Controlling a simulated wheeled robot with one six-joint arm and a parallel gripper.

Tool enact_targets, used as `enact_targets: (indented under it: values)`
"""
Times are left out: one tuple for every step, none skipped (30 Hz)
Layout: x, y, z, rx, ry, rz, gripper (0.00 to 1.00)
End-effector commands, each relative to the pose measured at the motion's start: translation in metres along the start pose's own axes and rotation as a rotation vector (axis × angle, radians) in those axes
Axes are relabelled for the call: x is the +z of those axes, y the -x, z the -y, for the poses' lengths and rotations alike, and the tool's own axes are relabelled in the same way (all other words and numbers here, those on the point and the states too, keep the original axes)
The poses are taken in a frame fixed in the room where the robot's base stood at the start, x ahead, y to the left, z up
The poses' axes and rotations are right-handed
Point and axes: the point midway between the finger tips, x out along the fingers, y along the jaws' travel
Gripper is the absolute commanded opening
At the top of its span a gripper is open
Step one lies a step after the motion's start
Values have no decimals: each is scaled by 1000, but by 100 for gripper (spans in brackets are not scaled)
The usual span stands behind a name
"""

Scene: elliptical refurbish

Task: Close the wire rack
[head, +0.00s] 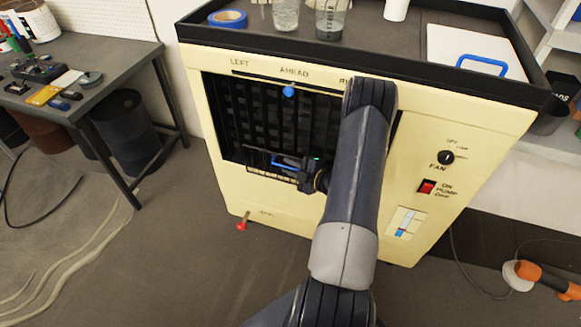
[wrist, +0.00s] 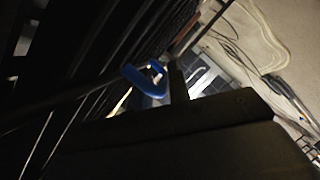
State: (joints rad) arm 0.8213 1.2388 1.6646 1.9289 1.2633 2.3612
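The wire rack (head: 247,163) shows as a row of thin wires along the lower edge of the dark opening in the cream cabinet. A blue handle (head: 284,163) is at its right part, right beside my gripper (head: 300,172). In the wrist view the blue handle (wrist: 146,80) is a bent loop near the middle, close to the dark gripper parts. My arm hides the right part of the opening and of the rack. I cannot tell whether the fingers are closed around the handle or only beside it.
The cream cabinet (head: 440,120) has a blue lever knob (head: 289,91), a fan dial (head: 447,157), a red switch (head: 427,187) and a red-tipped knob (head: 241,226) low on its front. Blue tape (head: 228,18) and glasses stand on top. A workbench (head: 95,52) is at left. Cables lie on the floor.

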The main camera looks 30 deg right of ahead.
Motion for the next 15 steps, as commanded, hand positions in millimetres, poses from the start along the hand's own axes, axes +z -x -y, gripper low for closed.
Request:
enact_targets:
  values:
    - [0,2,0,0,-1,1,18]
    - [0,4,0,0,-1,1,18]
    - [0,8,0,0,-1,1,18]
    - [0,11,0,0,-1,2,18]
    - [1,16,0,1,-2,3,18]
    - [1,22,0,1,-2,4,18]
    - [1,28,0,1,-2,4,18]
    - [1,34,-1,2,-2,6,18]
    - [1,42,-1,2,-2,5,18]
    - [1,48,-1,3,-2,5,18]
    - [1,55,-1,3,-1,5,18]
    - [1,62,-1,3,-2,5,18]
    - [1,68,-1,3,-2,5,18]
    - [1,73,-1,3,-2,5,18]
    - [1,80,-1,3,-1,5,18]
